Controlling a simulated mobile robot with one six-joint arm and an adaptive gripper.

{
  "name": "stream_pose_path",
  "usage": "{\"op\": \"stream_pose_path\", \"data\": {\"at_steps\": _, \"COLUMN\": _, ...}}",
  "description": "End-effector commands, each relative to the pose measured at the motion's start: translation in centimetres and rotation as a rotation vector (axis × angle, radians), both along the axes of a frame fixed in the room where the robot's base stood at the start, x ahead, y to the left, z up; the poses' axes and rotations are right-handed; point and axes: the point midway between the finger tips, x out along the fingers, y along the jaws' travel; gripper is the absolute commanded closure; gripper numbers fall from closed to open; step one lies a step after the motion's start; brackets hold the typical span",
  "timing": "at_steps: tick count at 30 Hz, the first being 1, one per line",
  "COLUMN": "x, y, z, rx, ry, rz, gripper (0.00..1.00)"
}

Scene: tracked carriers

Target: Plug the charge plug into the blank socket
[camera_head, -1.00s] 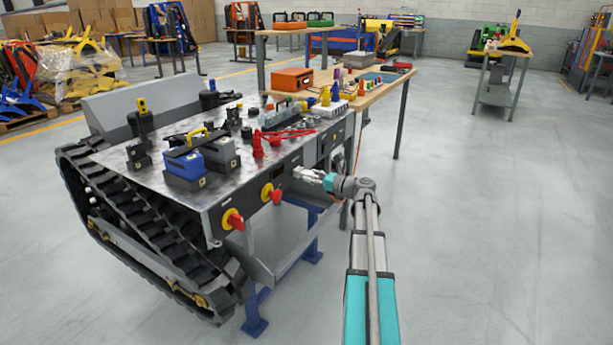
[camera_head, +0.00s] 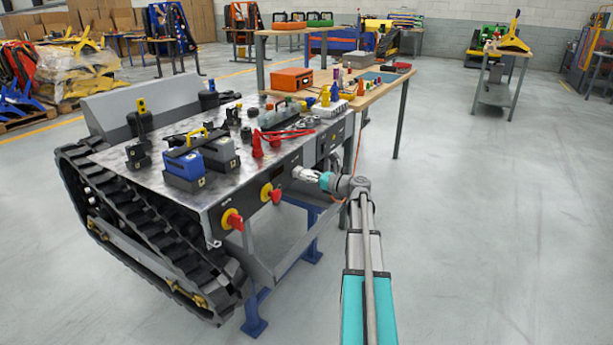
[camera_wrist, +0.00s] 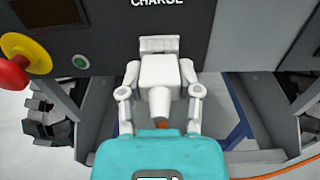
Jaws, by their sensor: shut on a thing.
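My gripper (camera_head: 308,176) is at the dark front panel of the tracked carrier (camera_head: 228,172). In the wrist view its two pale fingers are shut on the charge plug (camera_wrist: 158,73), a whitish block with a rounded tail towards me. The plug's wide front end is up at the panel, under the white lettering "CHARGE". The plug and fingers cover the place behind them, so the socket is hidden. I cannot tell whether the plug's front touches the panel or is inside a socket.
Battery packs (camera_head: 185,167) and red clamps (camera_head: 258,144) lie on the carrier's deck. The floor to the right is open.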

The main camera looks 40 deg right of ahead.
Motion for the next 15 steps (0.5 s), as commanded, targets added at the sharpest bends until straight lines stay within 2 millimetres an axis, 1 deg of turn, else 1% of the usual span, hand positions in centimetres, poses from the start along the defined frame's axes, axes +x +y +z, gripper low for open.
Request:
{"op": "stream_pose_path", "data": {"at_steps": 5, "x": 0.01, "y": 0.1, "z": 0.01, "rx": 0.0, "ry": -0.001, "rz": 0.002, "gripper": 1.0}}
{"op": "stream_pose_path", "data": {"at_steps": 15, "x": -0.72, "y": -0.18, "z": 0.01, "rx": 0.0, "ry": 0.0, "rz": 0.002, "gripper": 1.0}}
